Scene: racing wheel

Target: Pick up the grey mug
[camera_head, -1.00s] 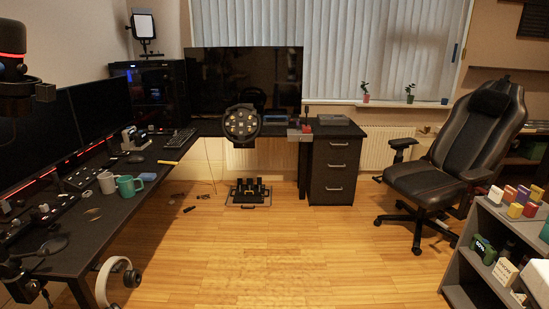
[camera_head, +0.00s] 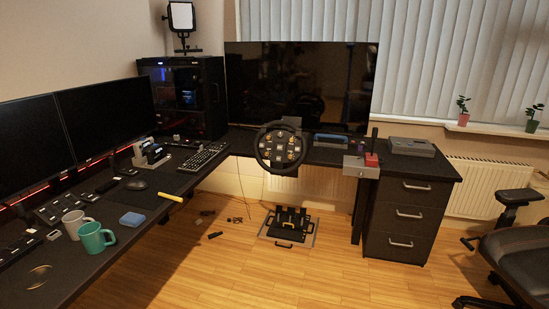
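A light grey mug (camera_head: 73,222) stands upright on the black desk at the left. A teal mug (camera_head: 95,238) stands just in front of it and to its right, close beside it. The teal mug may hide a small part of the grey mug's lower right side. My gripper is not in view.
The black desk (camera_head: 120,228) runs along the left side and the back wall. A blue block (camera_head: 132,219), a yellow stick (camera_head: 171,197), a mouse (camera_head: 137,184) and a keyboard (camera_head: 203,157) lie near the mugs. Pedals (camera_head: 288,225) and small items are on the wooden floor.

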